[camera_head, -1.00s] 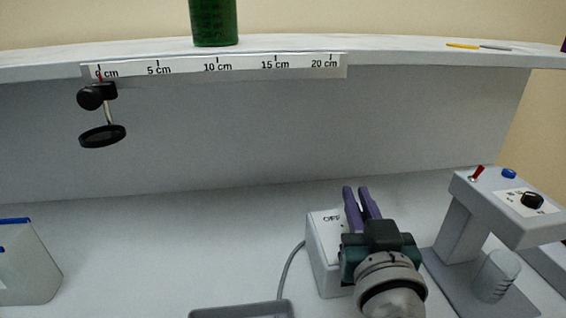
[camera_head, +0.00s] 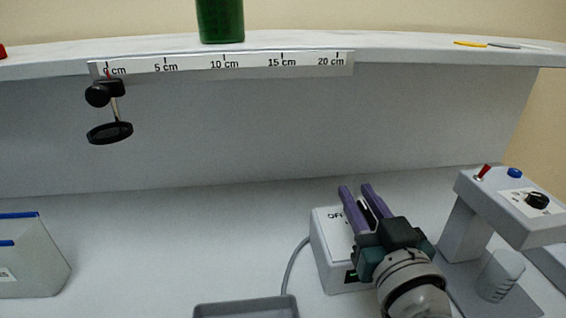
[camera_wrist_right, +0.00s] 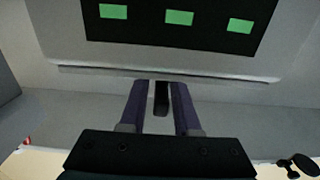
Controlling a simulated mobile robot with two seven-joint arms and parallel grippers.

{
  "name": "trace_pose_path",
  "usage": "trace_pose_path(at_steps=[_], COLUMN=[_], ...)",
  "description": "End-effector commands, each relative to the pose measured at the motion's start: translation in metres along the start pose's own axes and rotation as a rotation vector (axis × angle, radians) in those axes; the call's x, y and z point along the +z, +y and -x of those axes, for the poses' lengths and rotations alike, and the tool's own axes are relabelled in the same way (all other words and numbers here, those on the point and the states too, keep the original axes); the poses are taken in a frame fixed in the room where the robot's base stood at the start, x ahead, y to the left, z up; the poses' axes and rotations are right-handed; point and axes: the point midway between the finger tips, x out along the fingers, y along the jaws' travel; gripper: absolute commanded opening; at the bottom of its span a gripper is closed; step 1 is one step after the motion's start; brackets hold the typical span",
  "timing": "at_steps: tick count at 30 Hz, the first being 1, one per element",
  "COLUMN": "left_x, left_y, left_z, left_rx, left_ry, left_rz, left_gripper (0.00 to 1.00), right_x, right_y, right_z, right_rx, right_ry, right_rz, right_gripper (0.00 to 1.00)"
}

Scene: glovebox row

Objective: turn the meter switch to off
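The meter is a white box (camera_head: 329,262) at the lower right of the head view, with part of an "OFF" label (camera_head: 335,216) on its top. In the right wrist view its dark panel (camera_wrist_right: 210,35) shows green displays. A black switch lever (camera_wrist_right: 161,98) stands between the purple fingers of my right gripper (camera_wrist_right: 160,90). Narrow gaps seem to show on both sides of the lever. In the head view my right gripper (camera_head: 357,188) is over the meter's top, fingers parted, hiding much of the face. My left gripper is out of view.
A grey stand with a red toggle and black knob (camera_head: 537,201) is close on the right, with a clear beaker (camera_head: 499,276) below. A grey tray (camera_head: 245,306) and a cable (camera_head: 291,268) lie left of the meter. A ruler (camera_head: 222,66) edges the shelf above.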

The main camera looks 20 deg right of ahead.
Motion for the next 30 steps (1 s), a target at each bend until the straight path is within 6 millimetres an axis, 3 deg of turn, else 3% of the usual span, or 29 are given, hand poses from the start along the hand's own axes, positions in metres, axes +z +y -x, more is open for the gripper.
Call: trace_pose_path(at_steps=[3, 13, 24, 30], left_x=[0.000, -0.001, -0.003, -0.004], left_y=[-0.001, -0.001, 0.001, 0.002], left_z=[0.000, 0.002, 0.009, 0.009], left_rx=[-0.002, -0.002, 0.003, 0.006], left_ry=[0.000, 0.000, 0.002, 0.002], left_rz=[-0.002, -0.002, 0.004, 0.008], left_gripper=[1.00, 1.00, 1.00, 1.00], right_x=[-0.001, -0.001, 0.000, 0.000], right_y=[0.000, 0.000, 0.000, 0.000], right_z=[0.000, 0.006, 0.076, 0.097], right_rx=[0.000, 0.000, 0.001, 0.000], right_ry=[0.001, 0.001, -0.002, 0.001], right_rz=[0.000, -0.001, -0.001, 0.000], right_gripper=[0.45, 0.45, 0.45, 0.45])
